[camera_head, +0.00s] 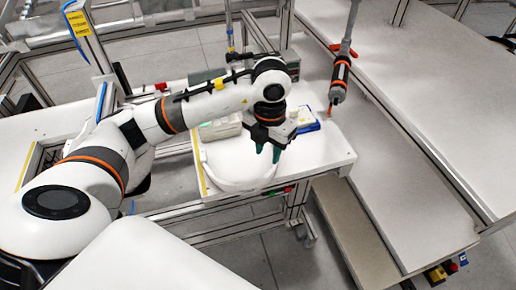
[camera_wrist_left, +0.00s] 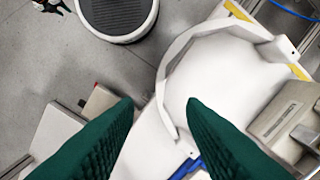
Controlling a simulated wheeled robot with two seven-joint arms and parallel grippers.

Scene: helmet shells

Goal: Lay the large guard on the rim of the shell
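The white shell (camera_head: 232,165) lies on the white table below my left gripper. In the left wrist view the shell (camera_wrist_left: 225,75) fills the upper right of centre. A thin white curved band, seemingly the large guard (camera_wrist_left: 165,88), runs along the shell's rim there. White on white, I cannot tell whether it is seated all along. My left gripper (camera_head: 267,152) has green fingers pointing down over the shell's right side. In the wrist view the fingers (camera_wrist_left: 160,106) are wide apart, with nothing gripped between them. My right gripper is not in view.
A grey-white box (camera_head: 220,128) and a blue item (camera_head: 308,127) stand behind the shell. A hanging tool (camera_head: 340,78) is at the right of the table. A large grey table (camera_head: 430,90) lies to the right, mostly clear.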

